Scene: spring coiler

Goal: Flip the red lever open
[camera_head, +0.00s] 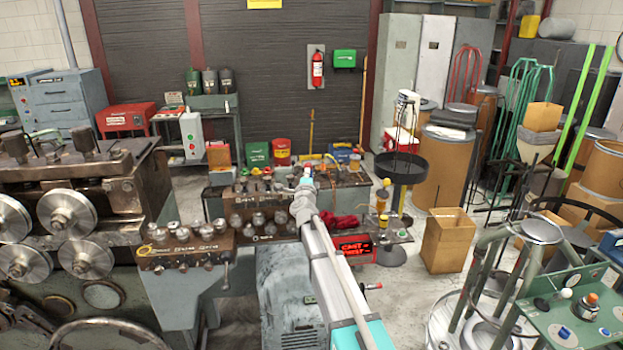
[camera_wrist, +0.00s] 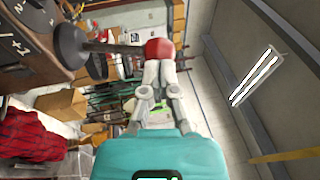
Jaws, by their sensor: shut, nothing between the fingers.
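In the wrist view a red knob (camera_wrist: 159,50) caps a dark lever rod (camera_wrist: 118,47), which runs left to a round dark hub (camera_wrist: 68,46). My gripper (camera_wrist: 160,72) is shut and empty, its pale fingertips right at the knob's near side. The knob overlaps the ends of the tips; I cannot tell whether they touch. In the head view my gripper (camera_head: 306,178) is at the far end of my arm, over the machine bench, small and hard to make out. The lever cannot be clearly made out there.
Red cloth (camera_head: 340,221) lies on the bench and shows as plaid in the wrist view (camera_wrist: 32,136). Heavy rollers (camera_head: 70,215) stand at left. A cardboard box (camera_head: 447,240) sits on the floor at right.

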